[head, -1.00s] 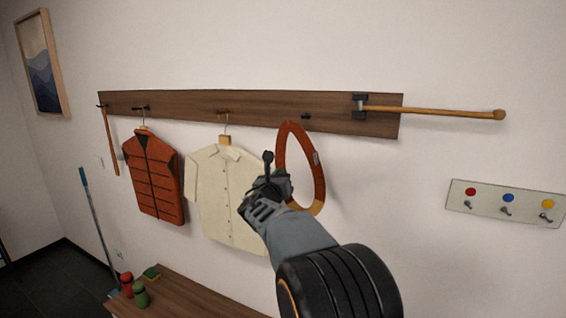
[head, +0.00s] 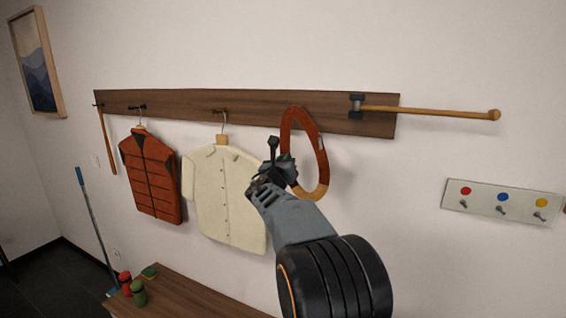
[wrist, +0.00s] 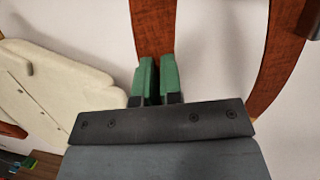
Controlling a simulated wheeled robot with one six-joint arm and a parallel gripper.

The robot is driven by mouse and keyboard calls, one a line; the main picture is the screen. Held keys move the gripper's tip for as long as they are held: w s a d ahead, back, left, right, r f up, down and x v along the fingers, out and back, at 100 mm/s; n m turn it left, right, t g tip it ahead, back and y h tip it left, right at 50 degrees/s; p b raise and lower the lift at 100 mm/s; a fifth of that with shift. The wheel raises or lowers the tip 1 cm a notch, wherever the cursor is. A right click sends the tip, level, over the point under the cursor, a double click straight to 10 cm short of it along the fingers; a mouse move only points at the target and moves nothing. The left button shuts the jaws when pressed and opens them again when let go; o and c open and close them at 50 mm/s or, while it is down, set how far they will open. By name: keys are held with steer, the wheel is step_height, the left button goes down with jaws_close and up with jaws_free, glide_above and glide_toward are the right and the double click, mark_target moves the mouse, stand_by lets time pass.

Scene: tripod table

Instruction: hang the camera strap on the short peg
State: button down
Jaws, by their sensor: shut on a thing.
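The camera strap is a reddish-brown loop (head: 318,150) with a paler tan lower part and a small grey fitting on its right side. It stands upright, its top overlapping the wooden rail (head: 240,113) in the head view. My gripper (head: 287,163) is shut on the strap's left side. In the wrist view its green fingertips (wrist: 157,80) pinch one reddish-brown band (wrist: 153,30), and the other band (wrist: 285,50) curves at the right. The short peg is not visible now; the strap appears to cover its place. I cannot tell whether they touch.
A cream shirt (head: 228,195) hangs close left of my gripper, with an orange vest (head: 150,175) beyond it. A long wooden rod (head: 430,111) juts right from a dark bracket (head: 356,106). A small hook board (head: 503,203) is lower right. A bench (head: 185,296) stands below.

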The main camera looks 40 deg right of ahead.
steer(key=shift+w+d+f, duration=0.25)
steer(key=shift+w+d, duration=0.3)
steer(key=shift+d, duration=0.4)
steer(key=shift+w+d+f, duration=0.2)
steer(key=shift+w+d, duration=0.35)
steer(key=shift+d, duration=0.4)
steer(key=shift+w+d+f, duration=0.25)
steer(key=shift+w+d, duration=0.3)
steer(key=shift+d, duration=0.4)
steer(key=shift+f, duration=0.15)
steer(key=c, duration=1.2)
jaws_free()
